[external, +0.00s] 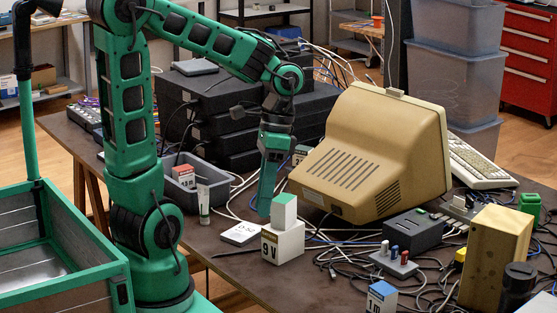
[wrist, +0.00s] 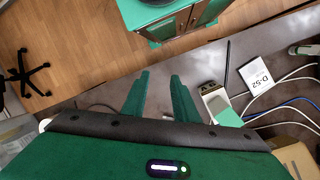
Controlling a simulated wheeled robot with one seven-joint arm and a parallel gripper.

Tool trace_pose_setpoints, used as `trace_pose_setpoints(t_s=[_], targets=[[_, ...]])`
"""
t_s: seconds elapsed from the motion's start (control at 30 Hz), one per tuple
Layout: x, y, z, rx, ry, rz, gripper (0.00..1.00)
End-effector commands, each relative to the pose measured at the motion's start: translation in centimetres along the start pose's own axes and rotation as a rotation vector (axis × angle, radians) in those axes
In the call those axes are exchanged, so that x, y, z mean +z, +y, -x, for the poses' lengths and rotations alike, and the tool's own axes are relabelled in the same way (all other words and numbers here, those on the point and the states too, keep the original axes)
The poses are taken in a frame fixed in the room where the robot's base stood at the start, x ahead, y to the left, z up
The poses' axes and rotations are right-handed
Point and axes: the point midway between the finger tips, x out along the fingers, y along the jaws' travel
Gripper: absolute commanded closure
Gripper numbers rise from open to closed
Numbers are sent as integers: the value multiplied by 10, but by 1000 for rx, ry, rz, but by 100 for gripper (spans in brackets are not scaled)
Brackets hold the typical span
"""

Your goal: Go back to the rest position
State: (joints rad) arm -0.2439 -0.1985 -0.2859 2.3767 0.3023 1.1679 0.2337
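My green arm reaches over the dark table (external: 225,265) from the left, with its forearm bent downward. My gripper (external: 264,212) points down, just behind and left of a white box marked 9V (external: 284,245). In the wrist view my gripper (wrist: 160,80) has its two fingers apart with nothing between them. A pale green block (external: 284,207) rests on the white box; in the wrist view the block (wrist: 228,118) and box (wrist: 211,96) are right of the fingers.
A white card marked D-52 (external: 240,234) lies left of the box. A grey bin (external: 196,195), a white tube (external: 204,204), black stacked devices (external: 230,110) and a beige monitor (external: 365,155) stand around my gripper. Cables and a wooden block (external: 495,255) crowd the right side.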

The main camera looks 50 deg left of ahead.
Motion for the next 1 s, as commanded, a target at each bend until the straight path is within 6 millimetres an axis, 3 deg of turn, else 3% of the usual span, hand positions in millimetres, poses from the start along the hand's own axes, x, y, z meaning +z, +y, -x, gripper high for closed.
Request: trace_pose_setpoints(t_s=[0.03, 0.2, 0.4, 1.0], targets=[[4, 15, -2, -31, 14, -12, 73], [21, 49, -10, -109, 69, -16, 73], [40, 74, -20, -162, 135, -24, 73], [48, 83, -25, -179, 170, -25, 73]])
